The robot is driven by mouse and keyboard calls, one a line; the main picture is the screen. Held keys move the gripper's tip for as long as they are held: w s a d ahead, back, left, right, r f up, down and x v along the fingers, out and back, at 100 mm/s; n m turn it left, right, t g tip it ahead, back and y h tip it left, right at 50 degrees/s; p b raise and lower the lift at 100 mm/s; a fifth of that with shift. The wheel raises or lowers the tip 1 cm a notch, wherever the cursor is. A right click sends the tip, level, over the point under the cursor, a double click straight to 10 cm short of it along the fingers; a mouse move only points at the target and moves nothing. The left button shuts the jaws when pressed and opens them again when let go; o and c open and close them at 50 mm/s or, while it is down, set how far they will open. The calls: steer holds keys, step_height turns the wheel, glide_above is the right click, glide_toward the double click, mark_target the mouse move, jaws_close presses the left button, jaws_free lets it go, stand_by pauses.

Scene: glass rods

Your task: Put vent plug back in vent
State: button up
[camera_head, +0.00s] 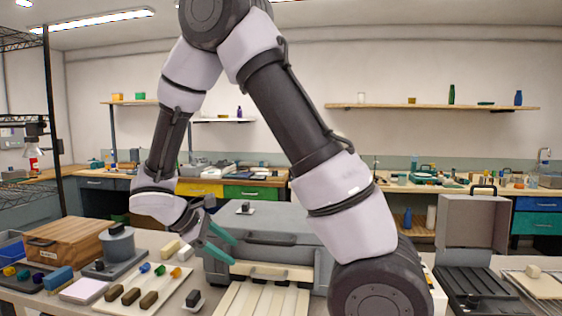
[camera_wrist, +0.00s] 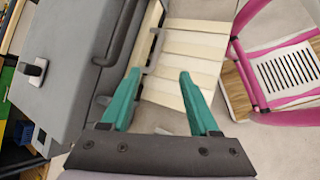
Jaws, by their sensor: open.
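A small dark knob on a pale base, which looks like a plug (camera_head: 245,208), sits on top of the large grey box (camera_head: 285,228). It also shows in the wrist view (camera_wrist: 36,70) at the left, on the grey box's lid (camera_wrist: 75,45). A similar dark-topped pale block (camera_head: 194,301) stands on the bench in front of the box. I cannot tell which is the vent plug, and no open vent hole is clear. My gripper (camera_head: 235,251) is open and empty at the box's front, its teal fingers also showing in the wrist view (camera_wrist: 160,72).
Pale slats (camera_head: 265,298) lie before the box. Left are a tray of coloured rods (camera_head: 150,285), a grey pot (camera_head: 118,242) and a wooden case (camera_head: 65,240). A pink frame (camera_wrist: 275,112) stands right in the wrist view. An open grey case (camera_head: 473,222) is farther right.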

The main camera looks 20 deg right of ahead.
steer(key=s+d+r+m+t+y, duration=0.1)
steer(key=s+d+r+m+y, duration=0.2)
steer(key=r+m, duration=0.2)
steer(key=s+d+r+m+t+y, duration=0.2)
steer(key=s+d+r+m+y, duration=0.1)
steer(key=r, duration=0.7)
steer(key=s+d+r+m+t+y, duration=0.2)
steer(key=s+d+r+m+y, duration=0.1)
steer(key=s+r+m+y, duration=0.2)
step_height(320, 180, up, 2)
steer(key=m, duration=0.2)
steer(key=shift+d+r+m, duration=0.25)
steer(key=shift+d+m, duration=0.1)
steer(key=shift+m, duration=0.05)
steer(key=shift+o, duration=0.4)
steer(key=shift+s+r+m+t, duration=0.4)
steer(key=shift+r+t, duration=0.1)
steer(key=shift+t, duration=0.1)
